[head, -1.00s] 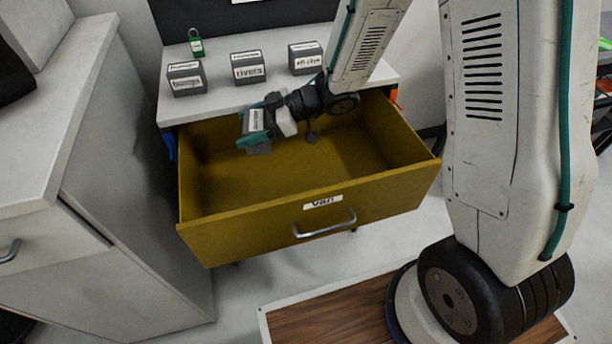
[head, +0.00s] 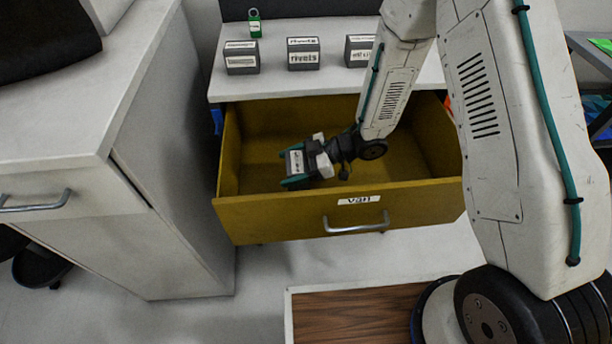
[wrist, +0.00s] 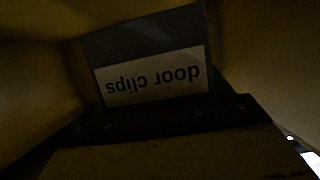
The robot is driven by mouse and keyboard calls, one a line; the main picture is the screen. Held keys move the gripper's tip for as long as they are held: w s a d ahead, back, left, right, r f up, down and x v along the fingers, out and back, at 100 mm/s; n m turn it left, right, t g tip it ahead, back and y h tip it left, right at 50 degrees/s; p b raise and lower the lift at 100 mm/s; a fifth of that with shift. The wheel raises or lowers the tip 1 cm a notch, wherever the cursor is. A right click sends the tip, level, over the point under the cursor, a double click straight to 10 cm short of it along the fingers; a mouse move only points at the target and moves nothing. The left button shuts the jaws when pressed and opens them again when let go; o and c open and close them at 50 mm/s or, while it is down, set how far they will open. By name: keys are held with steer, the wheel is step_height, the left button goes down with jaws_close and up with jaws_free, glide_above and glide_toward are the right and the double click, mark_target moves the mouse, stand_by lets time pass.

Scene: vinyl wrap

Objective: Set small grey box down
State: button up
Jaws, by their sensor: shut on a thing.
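The small grey box (head: 296,161) shows its white label in the head view. In the wrist view the box (wrist: 150,70) fills the upper middle, and its label reads "door clips" upside down. My gripper (head: 294,172), with teal fingers, is shut on the box. It holds the box low inside the open yellow drawer (head: 290,218), in the left front part. The drawer's front label reads "van". I cannot tell whether the box touches the drawer floor, as its underside is hidden.
Several things stand on the white top behind the drawer: a left grey box (head: 241,58), a "rivets" box (head: 303,54), a right grey box (head: 359,51) and a green padlock (head: 254,23). A white cabinet (head: 150,150) stands close on the left. The drawer's right part is empty.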

steer(key=shift+f, duration=3.1)
steer(key=o, duration=1.1)
steer(key=shift+f, duration=0.15)
steer(key=shift+r, duration=0.2)
steer(key=v, duration=1.2)
